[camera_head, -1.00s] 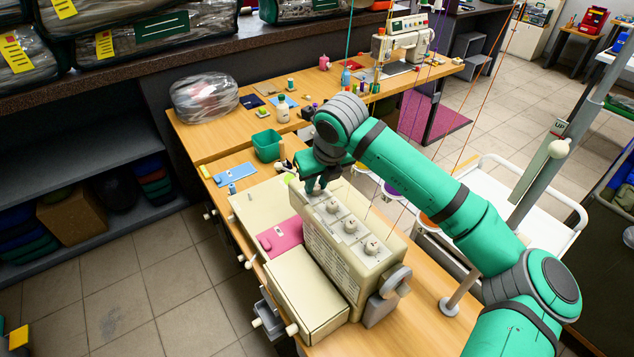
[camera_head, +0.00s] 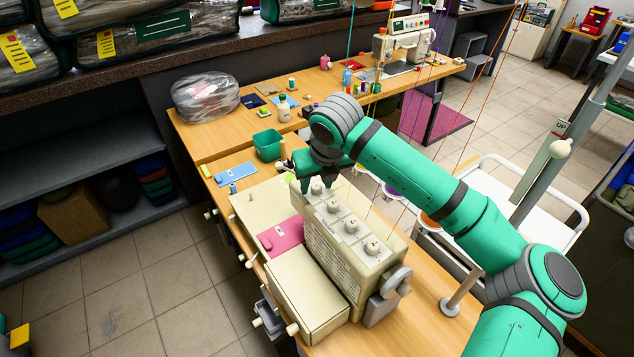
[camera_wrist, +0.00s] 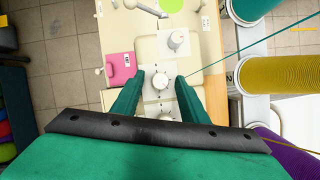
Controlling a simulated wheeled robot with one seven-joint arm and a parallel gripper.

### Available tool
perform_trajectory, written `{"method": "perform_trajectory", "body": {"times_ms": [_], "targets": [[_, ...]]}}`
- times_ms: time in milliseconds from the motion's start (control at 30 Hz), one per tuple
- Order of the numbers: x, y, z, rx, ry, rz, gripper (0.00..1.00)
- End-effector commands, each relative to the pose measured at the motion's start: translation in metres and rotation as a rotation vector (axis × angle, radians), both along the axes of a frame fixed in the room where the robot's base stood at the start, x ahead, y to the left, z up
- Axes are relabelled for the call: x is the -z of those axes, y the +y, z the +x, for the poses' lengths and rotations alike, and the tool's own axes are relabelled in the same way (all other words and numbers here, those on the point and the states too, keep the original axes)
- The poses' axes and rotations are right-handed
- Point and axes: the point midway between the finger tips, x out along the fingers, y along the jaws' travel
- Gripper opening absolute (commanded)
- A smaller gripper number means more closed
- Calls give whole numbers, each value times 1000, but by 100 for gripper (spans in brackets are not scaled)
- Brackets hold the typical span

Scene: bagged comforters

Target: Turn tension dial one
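A cream sewing machine (camera_head: 335,255) stands on the wooden table with a row of several round white dials along its top. My gripper (camera_head: 318,180) points down over the far end of that row, at the far-end dial (camera_head: 317,188). In the wrist view, the two green fingers of my gripper (camera_wrist: 160,80) are apart, with a white dial (camera_wrist: 162,82) showing between the tips. I cannot tell how high the tips are above it. Another white knob (camera_wrist: 178,40) lies beyond. The number on each dial is too small to read.
A pink piece (camera_head: 281,237) lies on the machine's left side. Thread cones (camera_wrist: 270,78) stand close on the right in the wrist view, with threads rising past the arm. A green bin (camera_head: 268,146) and a blue piece (camera_head: 236,173) are on the table beyond.

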Motion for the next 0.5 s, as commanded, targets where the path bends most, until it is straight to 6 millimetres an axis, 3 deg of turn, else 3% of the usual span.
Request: {"method": "perform_trajectory", "body": {"times_ms": [267,500], "targets": [[-7,-2,-2,1,-2,-1,40],[-45,-7,-16,1,-4,-2,40]]}}
